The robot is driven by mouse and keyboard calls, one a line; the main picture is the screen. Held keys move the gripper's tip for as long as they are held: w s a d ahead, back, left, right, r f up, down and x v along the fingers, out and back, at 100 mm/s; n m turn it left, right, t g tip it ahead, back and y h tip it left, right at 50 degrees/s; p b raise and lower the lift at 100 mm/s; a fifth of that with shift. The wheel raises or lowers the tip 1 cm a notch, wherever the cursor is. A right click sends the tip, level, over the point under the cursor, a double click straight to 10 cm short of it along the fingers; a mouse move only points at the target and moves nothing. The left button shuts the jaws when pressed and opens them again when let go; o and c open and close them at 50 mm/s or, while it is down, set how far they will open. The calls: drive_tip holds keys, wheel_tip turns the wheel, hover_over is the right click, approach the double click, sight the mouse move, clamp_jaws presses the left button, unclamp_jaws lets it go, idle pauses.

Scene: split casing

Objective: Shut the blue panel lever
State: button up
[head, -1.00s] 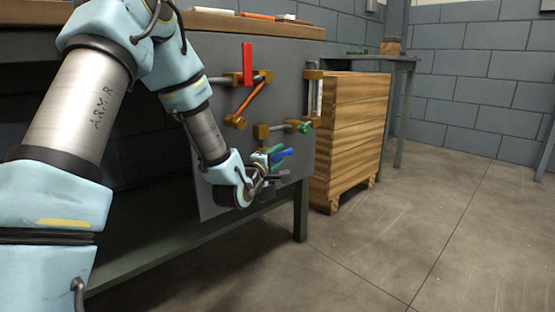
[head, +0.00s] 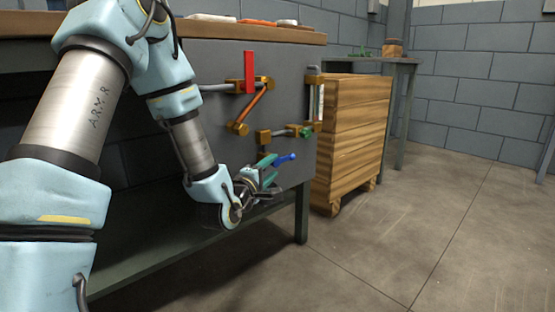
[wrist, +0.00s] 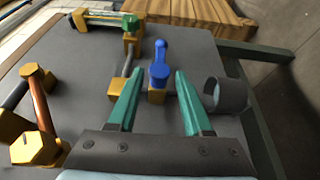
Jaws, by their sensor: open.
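The blue panel lever (wrist: 160,66) stands out from a gold mount (wrist: 156,96) on the grey panel in the wrist view. In the head view the blue lever (head: 284,158) shows at the panel's lower right. My gripper (wrist: 152,82) is open, with one teal finger on each side of the lever and its mount. Gaps show between the fingers and the lever, and I see no contact. In the head view my gripper (head: 266,178) is low in front of the panel, and it partly hides the lever's base.
The grey panel (head: 205,70) also carries a red handle (head: 249,72), an orange bar (head: 254,105) and a green-ended fitting (head: 304,131). A dark cylinder (wrist: 226,95) sits close to the right finger. A wooden crate (head: 352,130) stands right of the panel. The floor at right is clear.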

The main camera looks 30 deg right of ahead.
drive_tip(key=p+v, duration=0.1)
drive_tip(key=v, duration=0.4)
drive_tip(key=shift+s+a, duration=0.1)
drive_tip(key=shift+s, duration=0.05)
